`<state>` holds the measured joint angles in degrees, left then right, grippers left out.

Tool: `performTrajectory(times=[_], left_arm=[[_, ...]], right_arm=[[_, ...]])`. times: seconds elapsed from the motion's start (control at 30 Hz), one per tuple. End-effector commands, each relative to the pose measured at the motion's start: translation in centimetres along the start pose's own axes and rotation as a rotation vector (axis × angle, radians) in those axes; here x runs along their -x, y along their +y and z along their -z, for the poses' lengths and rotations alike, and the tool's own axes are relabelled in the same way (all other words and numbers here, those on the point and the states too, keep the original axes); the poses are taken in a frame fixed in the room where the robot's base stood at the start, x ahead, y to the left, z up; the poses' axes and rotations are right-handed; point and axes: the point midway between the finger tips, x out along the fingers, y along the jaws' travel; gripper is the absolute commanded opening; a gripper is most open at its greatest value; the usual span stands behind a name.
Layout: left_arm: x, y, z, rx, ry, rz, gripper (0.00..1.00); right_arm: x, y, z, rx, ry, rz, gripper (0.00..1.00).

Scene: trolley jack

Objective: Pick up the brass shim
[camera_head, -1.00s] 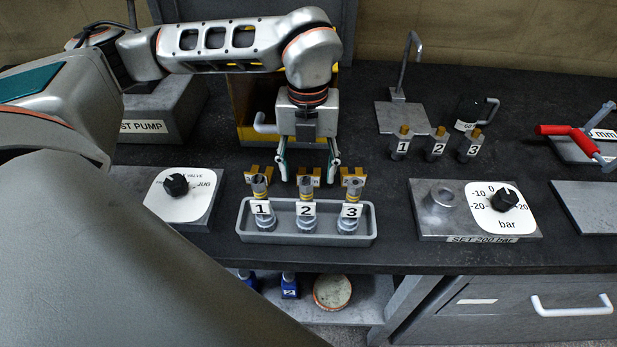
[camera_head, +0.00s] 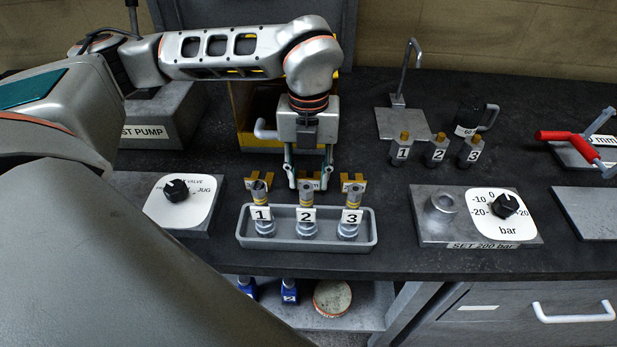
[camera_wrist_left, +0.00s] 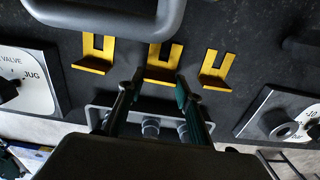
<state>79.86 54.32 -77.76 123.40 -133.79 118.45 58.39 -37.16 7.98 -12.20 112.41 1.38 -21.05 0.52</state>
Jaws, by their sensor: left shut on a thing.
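Three brass U-shaped shims stand in a row on the dark bench, behind a grey tray: left shim (camera_head: 262,181), middle shim (camera_head: 311,182) and right shim (camera_head: 352,182). In the left wrist view the left shim (camera_wrist_left: 94,57), middle shim (camera_wrist_left: 161,73) and right shim (camera_wrist_left: 214,73) show from above, each with two prongs and a raised edge. My left gripper (camera_head: 309,184) points down with its fingers shut on the sides of the middle shim, at bench height. Its fingers also show in the left wrist view (camera_wrist_left: 156,85).
The grey tray (camera_head: 245,238) holds numbered fittings 1, 2 and 3 just in front. A valve panel (camera_head: 195,215) lies left, a bar gauge block (camera_head: 440,230) right. Several numbered pieces (camera_head: 436,150) and a hook stand (camera_head: 398,100) are behind right. A yellow bin (camera_head: 245,130) stands behind my gripper.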

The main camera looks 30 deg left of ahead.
Motion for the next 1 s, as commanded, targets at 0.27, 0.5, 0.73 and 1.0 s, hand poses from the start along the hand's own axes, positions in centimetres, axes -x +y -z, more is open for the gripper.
performTrajectory(times=[0.27,0.5,0.73,1.0], left_arm=[[4.1,-0.1,-0.1,0.000,-0.005,0.003,0.10],[9.2,-0.1,-0.1,0.000,-0.005,0.004,0.10],[13.9,-0.1,-0.1,0.001,-0.006,0.004,0.10],[17.8,-0.1,0.0,-0.001,-0.003,0.002,0.10]], right_arm=[[0.1,0.1,0.2,0.000,0.001,-0.001,0.00],[0.2,0.1,0.5,0.001,0.003,-0.001,0.00],[0.3,0.2,0.8,0.001,0.005,-0.002,0.00],[0.5,0.3,1.2,0.002,0.007,-0.003,0.00]])
